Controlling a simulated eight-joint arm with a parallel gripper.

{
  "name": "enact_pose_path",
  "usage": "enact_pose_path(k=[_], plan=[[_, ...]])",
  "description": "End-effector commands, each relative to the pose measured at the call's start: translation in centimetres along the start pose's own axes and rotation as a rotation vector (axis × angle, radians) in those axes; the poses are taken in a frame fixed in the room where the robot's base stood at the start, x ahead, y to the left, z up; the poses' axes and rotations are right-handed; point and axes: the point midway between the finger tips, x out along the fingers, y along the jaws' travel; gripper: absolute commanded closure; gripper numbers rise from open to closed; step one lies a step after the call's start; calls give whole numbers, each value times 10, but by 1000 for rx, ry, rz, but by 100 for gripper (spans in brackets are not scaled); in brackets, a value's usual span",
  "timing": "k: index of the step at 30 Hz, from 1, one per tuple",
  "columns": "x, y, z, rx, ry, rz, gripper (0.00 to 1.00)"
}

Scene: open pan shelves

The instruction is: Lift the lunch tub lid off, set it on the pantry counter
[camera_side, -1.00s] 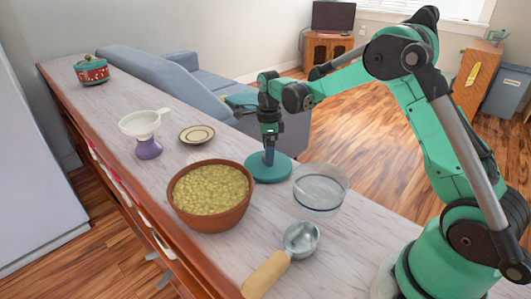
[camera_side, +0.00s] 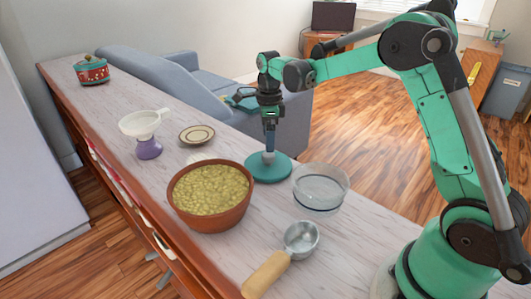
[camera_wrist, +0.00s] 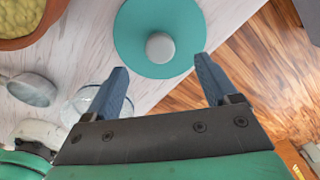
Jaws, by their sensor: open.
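The lid is a round teal disc (camera_side: 278,174) with a grey knob (camera_side: 268,157). It lies flat on the pantry counter (camera_side: 335,238), beside the clear glass tub (camera_side: 320,195) and apart from it. The tub stands uncovered. My gripper (camera_side: 269,148) points down just above the knob. In the wrist view, the lid (camera_wrist: 135,30) and its knob (camera_wrist: 160,47) lie ahead of my gripper (camera_wrist: 162,75), whose fingers are spread wide with nothing between them. The tub (camera_wrist: 88,98) is partly hidden behind the left finger there.
A terracotta bowl of yellow-green food (camera_side: 183,212) stands left of the lid. A metal scoop with a wooden handle (camera_side: 266,274) lies at the front.

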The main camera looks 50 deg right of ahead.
Motion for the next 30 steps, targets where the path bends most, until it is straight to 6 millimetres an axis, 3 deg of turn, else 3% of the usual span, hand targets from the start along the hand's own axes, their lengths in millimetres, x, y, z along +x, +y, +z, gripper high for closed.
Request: enact_pose_path(k=[18,30], plan=[[-24,0,0,0,0,0,20],[-27,0,0,0,0,0,20]])
